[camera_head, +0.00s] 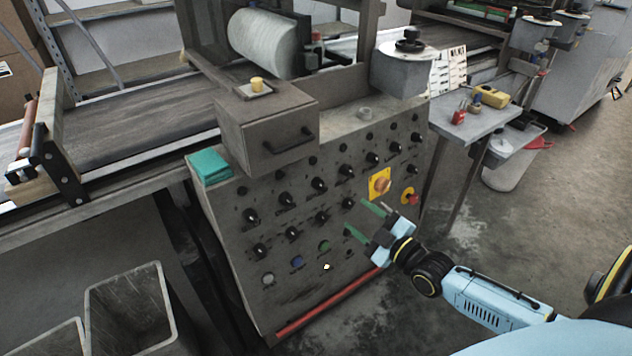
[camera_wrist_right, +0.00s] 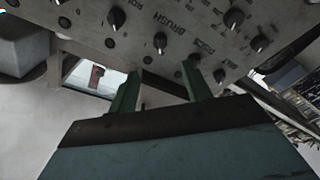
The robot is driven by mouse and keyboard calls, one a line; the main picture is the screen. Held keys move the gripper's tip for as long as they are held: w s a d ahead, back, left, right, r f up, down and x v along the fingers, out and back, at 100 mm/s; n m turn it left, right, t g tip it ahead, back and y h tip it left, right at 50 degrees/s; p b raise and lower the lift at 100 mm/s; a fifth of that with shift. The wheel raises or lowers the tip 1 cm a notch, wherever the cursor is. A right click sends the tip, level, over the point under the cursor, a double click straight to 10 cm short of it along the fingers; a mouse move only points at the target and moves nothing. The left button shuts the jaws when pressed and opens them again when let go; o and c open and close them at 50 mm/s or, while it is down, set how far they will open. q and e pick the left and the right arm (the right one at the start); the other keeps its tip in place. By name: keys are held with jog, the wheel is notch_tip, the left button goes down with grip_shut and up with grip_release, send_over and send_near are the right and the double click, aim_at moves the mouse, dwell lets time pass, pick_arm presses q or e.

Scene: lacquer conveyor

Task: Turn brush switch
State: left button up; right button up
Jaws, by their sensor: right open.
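The grey control panel (camera_head: 225,212) carries rows of black rotary switches. My right gripper (camera_head: 365,219), with green fingers, is open in front of the panel's lower right part. In the right wrist view, the open gripper (camera_wrist_right: 161,68) has nothing between its fingers. A black switch (camera_wrist_right: 160,42) shows just beyond the gap between the fingertips, apart from them. The word BRUSH is printed beside it; I cannot tell for certain which switch the word belongs to. More switches (camera_wrist_right: 233,18) show to its right. My left gripper is not in view.
A yellow plate with an orange button (camera_head: 380,183) and a red button (camera_head: 412,199) sit on the panel's right side. A red bar (camera_head: 325,303) runs along its bottom edge. A side table (camera_head: 478,122) stands to the right. The floor at right is clear.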

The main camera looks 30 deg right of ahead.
aim_at(322, 188)
jog(key=w+b, duration=0.1)
jog(key=w, duration=0.2)
jog(key=w+a+b, duration=0.1)
jog(key=w, duration=0.3)
jog(key=w+a+b, duration=0.1)
jog(key=w, duration=0.3)
jog(key=shift+w, duration=0.1)
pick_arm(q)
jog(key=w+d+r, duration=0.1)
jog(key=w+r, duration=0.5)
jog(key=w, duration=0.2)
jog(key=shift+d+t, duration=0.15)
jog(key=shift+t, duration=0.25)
pick_arm(e)
jog(key=shift+w+a, duration=0.1)
jog(key=shift+w, duration=0.55)
